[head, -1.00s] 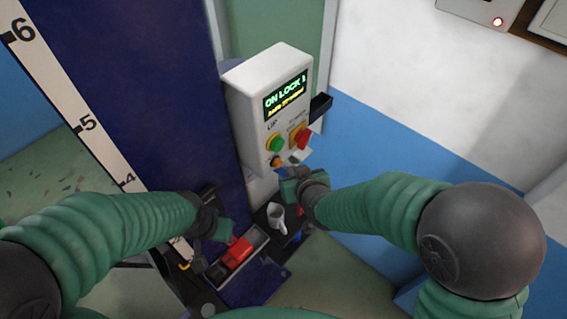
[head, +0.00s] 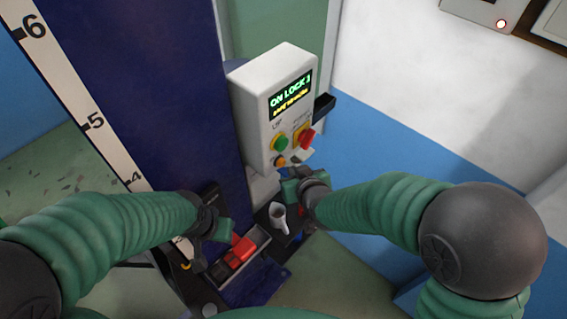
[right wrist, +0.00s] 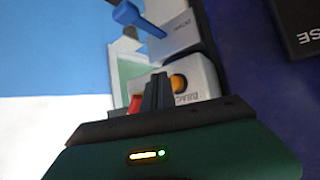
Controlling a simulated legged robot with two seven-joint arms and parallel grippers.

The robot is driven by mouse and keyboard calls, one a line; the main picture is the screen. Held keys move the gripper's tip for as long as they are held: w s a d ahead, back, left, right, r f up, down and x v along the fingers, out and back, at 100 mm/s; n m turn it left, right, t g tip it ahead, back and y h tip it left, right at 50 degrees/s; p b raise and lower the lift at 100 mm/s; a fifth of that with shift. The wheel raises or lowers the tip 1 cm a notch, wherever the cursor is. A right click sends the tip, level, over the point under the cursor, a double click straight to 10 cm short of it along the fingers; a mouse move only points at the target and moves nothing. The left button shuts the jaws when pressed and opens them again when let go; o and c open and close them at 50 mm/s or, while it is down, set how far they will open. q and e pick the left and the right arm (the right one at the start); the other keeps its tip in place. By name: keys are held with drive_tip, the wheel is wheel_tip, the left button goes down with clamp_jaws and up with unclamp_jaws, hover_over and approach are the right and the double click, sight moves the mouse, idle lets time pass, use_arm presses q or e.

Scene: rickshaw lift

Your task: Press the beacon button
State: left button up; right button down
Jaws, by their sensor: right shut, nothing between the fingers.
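A white control box (head: 262,110) on the blue mast has a lit display, a green button (head: 281,142), a red knob (head: 306,137) and a small orange button (head: 280,161) at its lower left. In the right wrist view the orange button (right wrist: 177,83) sits beside a partly readable label, just right of my fingertips. My right gripper (right wrist: 158,88) is shut and empty, close to the box's lower end; contact cannot be told. In the head view it is just below the box. My left gripper (head: 222,230) is low at the left, its fingers unclear.
A grey tray with red blocks (head: 240,251) lies by my left gripper. A dark bracket (head: 323,107) sticks out at the box's right. A blue lever (right wrist: 137,16) shows in the right wrist view.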

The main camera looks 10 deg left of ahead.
use_arm(q)
drive_tip(key=shift+a, duration=0.3)
use_arm(e)
drive_tip(key=shift+w+a, duration=0.2)
drive_tip(key=shift+a, duration=0.55)
use_arm(q)
drive_tip(key=shift+d+r, duration=0.1)
drive_tip(key=shift+d, duration=0.25)
use_arm(e)
drive_tip(key=shift+d, duration=0.25)
use_arm(q)
drive_tip(key=shift+a, duration=0.15)
use_arm(e)
drive_tip(key=shift+w+a, duration=0.2)
drive_tip(key=shift+a, duration=0.1)
drive_tip(key=shift+d, duration=0.1)
use_arm(q)
drive_tip(key=shift+f, duration=0.35)
use_arm(e)
drive_tip(key=shift+s+d, duration=0.45)
drive_tip(key=shift+d, duration=0.3)
